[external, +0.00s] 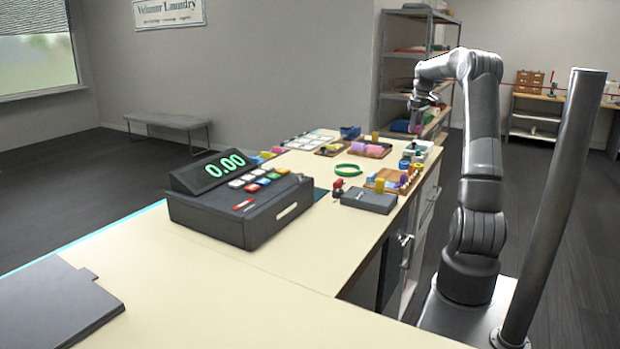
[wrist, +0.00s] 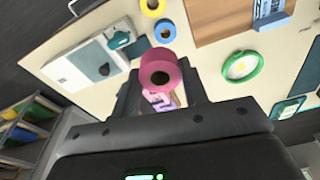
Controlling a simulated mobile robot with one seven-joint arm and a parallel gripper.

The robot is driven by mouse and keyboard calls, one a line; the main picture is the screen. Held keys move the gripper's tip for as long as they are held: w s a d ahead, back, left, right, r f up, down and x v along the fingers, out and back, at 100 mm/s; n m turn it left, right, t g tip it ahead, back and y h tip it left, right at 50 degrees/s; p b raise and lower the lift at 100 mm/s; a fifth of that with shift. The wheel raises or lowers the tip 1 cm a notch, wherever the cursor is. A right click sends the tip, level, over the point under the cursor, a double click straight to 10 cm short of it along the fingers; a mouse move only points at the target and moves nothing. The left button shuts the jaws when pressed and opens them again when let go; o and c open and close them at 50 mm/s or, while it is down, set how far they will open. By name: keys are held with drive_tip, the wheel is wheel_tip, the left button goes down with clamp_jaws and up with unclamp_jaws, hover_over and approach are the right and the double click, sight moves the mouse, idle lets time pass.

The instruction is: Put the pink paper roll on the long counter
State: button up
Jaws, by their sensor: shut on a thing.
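The pink paper roll (wrist: 160,72) shows end-on in the wrist view, with its dark core facing the camera. My gripper (wrist: 160,88) is shut on it, a dark finger on either side. The pale counter top also shows beneath the roll in the wrist view (wrist: 206,68). A lilac and pink item (wrist: 158,101) shows partly hidden between the fingers.
A cash register (external: 240,205) takes up the counter's middle. Beyond it lie a green ring (external: 348,170), a dark box (external: 368,200) and trays of small coloured items. Bare counter shows in front of the register. A shelf rack (external: 395,70) stands behind.

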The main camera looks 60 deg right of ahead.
drive_tip(key=w+a+n, duration=0.7)
drive_tip(key=w+a, duration=2)
drive_tip(key=w, duration=0.3)
drive_tip(key=w+a+n, duration=0.2)
drive_tip(key=a, duration=1.2)
drive_tip(key=w+a+n+y, duration=0.1)
drive_tip(key=w+a+n, duration=0.1)
drive_tip(key=a, duration=1.2)
drive_tip(key=w+a+n, duration=0.2)
drive_tip(key=w+a, duration=0.2)
drive_tip(key=a, duration=1)
drive_tip(key=shift+w+r+n+g, duration=0.15)
drive_tip(key=shift+w+n+g, duration=0.05)
drive_tip(key=shift+n+g, duration=0.1)
drive_tip(key=s+a+n, duration=0.2)
drive_tip(key=s+a, duration=0.1)
drive_tip(key=a, duration=1)
drive_tip(key=n, duration=0.2)
hover_over(179, 267)
drive_tip(key=shift+g+y, duration=0.3)
drive_tip(key=shift+d+f, duration=0.15)
drive_tip(key=shift+f, duration=3.85)
drive_tip(key=shift+d+f, duration=0.15)
drive_tip(key=shift+f, duration=3.85)
